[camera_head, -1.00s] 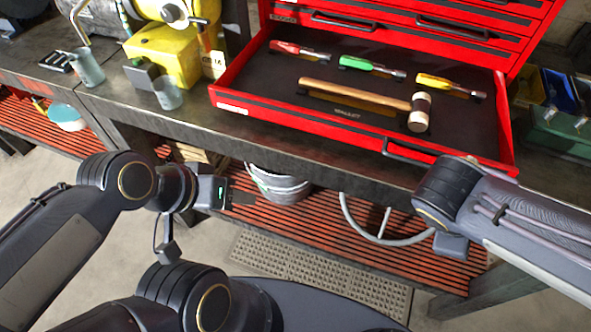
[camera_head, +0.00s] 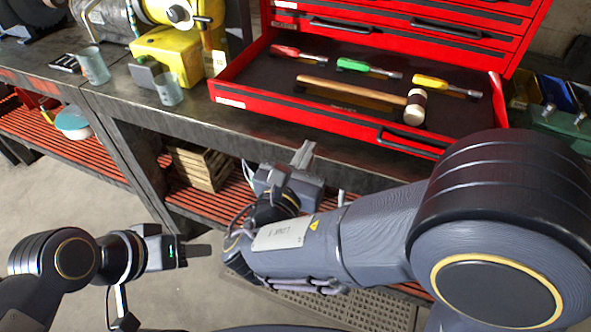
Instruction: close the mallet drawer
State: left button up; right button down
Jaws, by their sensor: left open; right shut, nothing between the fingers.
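The open red mallet drawer (camera_head: 235,97) is pulled out of the red tool chest and overhangs the workbench top. It holds a mallet (camera_head: 350,92) with a wooden handle and a pale head, lying in a black liner. The drawer's dark front handle (camera_head: 408,143) is at its right front, partly close behind my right arm. My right gripper (camera_head: 302,154) is shut and empty, pointing up just below and in front of the drawer front, apart from the handle. My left gripper (camera_head: 198,251) is open and empty, low at the left, away from the drawer.
Red, green and yellow screwdrivers (camera_head: 368,68) lie behind the mallet. Upper chest drawers (camera_head: 400,25) look shut. A yellow machine (camera_head: 165,55) and glass cups (camera_head: 168,90) stand left on the bench (camera_head: 120,95). A wooden crate (camera_head: 200,166) sits on the slatted lower shelf.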

aim_at(323, 123)
jog(key=x, duration=0.6)
jog(key=shift+w, duration=0.2)
